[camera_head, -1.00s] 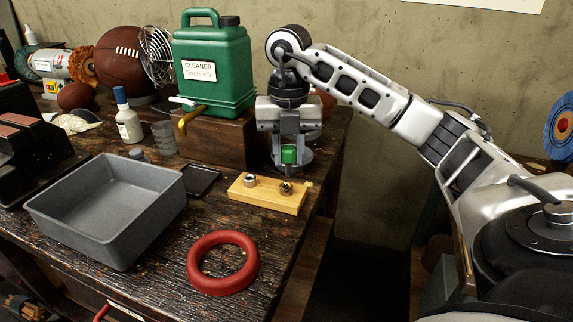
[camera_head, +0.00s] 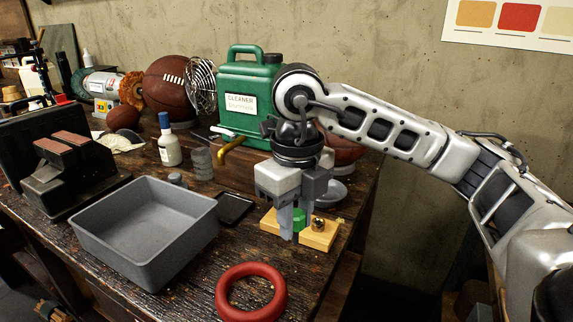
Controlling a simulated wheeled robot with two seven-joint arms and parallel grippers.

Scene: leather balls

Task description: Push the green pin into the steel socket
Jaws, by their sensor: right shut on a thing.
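A yellow wooden block (camera_head: 320,238) lies near the right edge of the table. One steel socket (camera_head: 318,223) shows on its right half. My right gripper (camera_head: 293,226) points down over the block's middle-left part, with its fingers shut on the green pin (camera_head: 299,217). The fingers and pin hide the block's other socket. I cannot tell whether the pin's lower end is inside a socket. My left gripper is not in view.
A grey bin (camera_head: 110,240) stands left of the block, and a red ring (camera_head: 222,296) lies in front. A green cleaner jug (camera_head: 240,85) stands behind my gripper. A small black tray (camera_head: 234,209) lies between bin and block. The table's right edge is close.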

